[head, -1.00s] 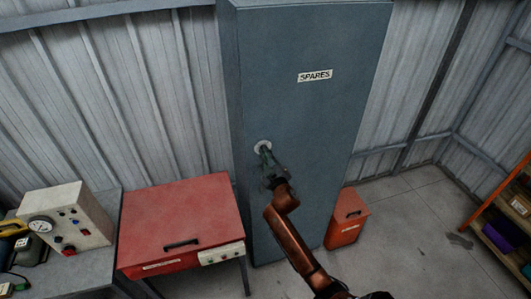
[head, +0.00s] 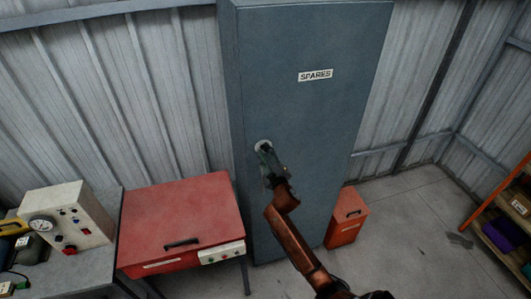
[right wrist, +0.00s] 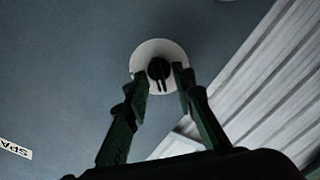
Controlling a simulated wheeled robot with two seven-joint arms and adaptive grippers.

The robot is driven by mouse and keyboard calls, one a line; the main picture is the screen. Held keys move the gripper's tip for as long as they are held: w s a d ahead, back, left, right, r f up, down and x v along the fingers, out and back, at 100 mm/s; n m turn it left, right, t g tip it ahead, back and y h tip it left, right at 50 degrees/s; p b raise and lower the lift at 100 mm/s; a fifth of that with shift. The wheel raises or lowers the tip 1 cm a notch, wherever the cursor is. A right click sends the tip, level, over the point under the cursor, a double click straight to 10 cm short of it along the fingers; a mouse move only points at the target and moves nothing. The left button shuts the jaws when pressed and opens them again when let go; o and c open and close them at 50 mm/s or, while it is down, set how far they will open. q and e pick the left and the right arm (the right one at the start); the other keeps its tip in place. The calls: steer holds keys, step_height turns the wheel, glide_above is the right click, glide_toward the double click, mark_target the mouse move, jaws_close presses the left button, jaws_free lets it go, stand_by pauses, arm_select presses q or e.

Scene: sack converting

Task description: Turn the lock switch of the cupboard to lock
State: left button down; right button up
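The tall grey-blue cupboard (head: 300,130) with a SPARES label stands in the middle of the head view. Its lock switch is a small black knob (right wrist: 158,71) on a round white plate (right wrist: 150,50), seen in the right wrist view. In the head view the plate (head: 262,145) is partly covered by my right gripper (head: 265,152). The right gripper's fingers (right wrist: 160,75) are apart, one on each side of the knob, with gaps showing between. Whether a fingertip touches the plate cannot be told. My left gripper is not in view.
A red chest (head: 185,220) on legs stands left of the cupboard, beside a bench with a gauge box (head: 65,215). A small orange bin (head: 346,218) stands close at the cupboard's right. A shelf rack (head: 505,225) is at far right. Floor between bin and rack is clear.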

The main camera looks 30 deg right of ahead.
steer(key=v, duration=1.2)
stand_by(0.4)
